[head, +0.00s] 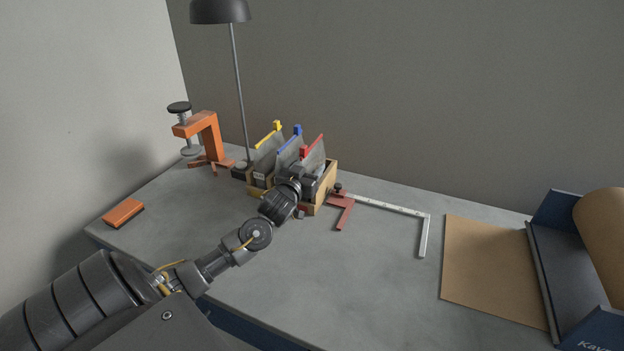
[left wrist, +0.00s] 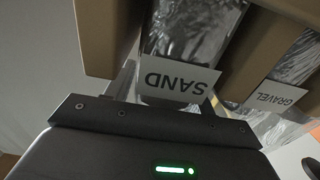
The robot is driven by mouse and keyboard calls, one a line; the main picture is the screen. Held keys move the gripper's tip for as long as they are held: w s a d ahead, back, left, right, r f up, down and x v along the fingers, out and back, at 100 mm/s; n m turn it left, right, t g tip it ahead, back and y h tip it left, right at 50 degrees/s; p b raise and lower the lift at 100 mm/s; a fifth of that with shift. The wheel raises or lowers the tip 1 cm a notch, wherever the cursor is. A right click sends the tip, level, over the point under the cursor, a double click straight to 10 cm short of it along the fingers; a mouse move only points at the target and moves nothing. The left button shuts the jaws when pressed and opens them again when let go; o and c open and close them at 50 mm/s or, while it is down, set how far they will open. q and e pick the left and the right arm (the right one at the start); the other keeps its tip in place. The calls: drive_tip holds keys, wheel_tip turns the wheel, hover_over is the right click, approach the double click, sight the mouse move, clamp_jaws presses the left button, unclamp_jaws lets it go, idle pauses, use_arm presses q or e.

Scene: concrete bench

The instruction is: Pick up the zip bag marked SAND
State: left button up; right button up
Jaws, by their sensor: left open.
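A wooden box (head: 327,190) stands at the back of the bench and holds three upright clear-grey bags with yellow, blue and red top strips. In the left wrist view the zip bag marked SAND (left wrist: 185,40) stands in a slot, its white label upside down. In the head view the bag with the red strip (head: 316,152), behind my gripper, appears to be this one. My left gripper (head: 298,184) is open at the front of the box, facing this bag. In the wrist view its fingers are mostly hidden, and contact cannot be told. My right gripper is not in view.
A bag marked GRAVEL (left wrist: 275,92) stands in the adjoining slot. An orange clamp (head: 208,135) and a lamp (head: 240,90) stand left of the box. A red-headed measuring tool (head: 390,207) lies right of it. Brown paper (head: 488,265) lies further right.

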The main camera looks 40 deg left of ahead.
use_arm(q)
drive_tip(key=shift+c, duration=0.4)
clamp_jaws()
drive_tip(key=shift+r, duration=0.15)
